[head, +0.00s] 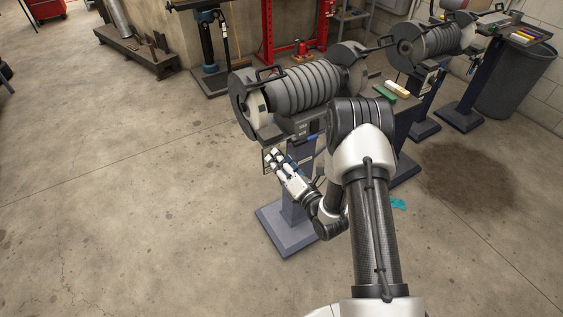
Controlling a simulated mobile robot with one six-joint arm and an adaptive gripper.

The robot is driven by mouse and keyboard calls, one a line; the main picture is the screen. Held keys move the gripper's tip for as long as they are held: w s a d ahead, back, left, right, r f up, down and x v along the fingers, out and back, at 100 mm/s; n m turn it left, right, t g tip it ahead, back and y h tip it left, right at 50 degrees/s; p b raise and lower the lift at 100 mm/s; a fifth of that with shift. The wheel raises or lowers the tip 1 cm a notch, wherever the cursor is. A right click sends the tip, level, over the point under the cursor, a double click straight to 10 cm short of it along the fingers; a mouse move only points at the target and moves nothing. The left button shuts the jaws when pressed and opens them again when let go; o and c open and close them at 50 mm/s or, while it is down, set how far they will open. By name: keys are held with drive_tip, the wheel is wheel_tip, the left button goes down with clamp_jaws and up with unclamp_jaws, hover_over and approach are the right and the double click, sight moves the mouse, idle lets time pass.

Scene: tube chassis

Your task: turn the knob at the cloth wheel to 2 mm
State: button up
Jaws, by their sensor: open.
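A grey ribbed bench grinder (300,88) stands on a blue-grey pedestal (283,232) in the middle of the head view. A pale wheel (256,104), perhaps the cloth wheel, shows inside the guard at its left end. Another guarded wheel (351,66) is at its right end. My gripper (276,160) is open, below the grinder's left end and in front of the pedestal, close to a small dark-framed panel. I cannot make out a knob or its setting; it is too small or hidden by my gripper. Whether my gripper touches anything cannot be told.
A second similar grinder (436,44) stands behind to the right. Coloured bars (398,88) lie beside the first grinder. A grey bin (514,80) stands at the right wall, a red frame (292,30) at the back. A dark stain (466,178) marks the floor.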

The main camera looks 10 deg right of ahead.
drive_tip(key=v, duration=1.2)
drive_tip(key=shift+w+r, duration=0.1)
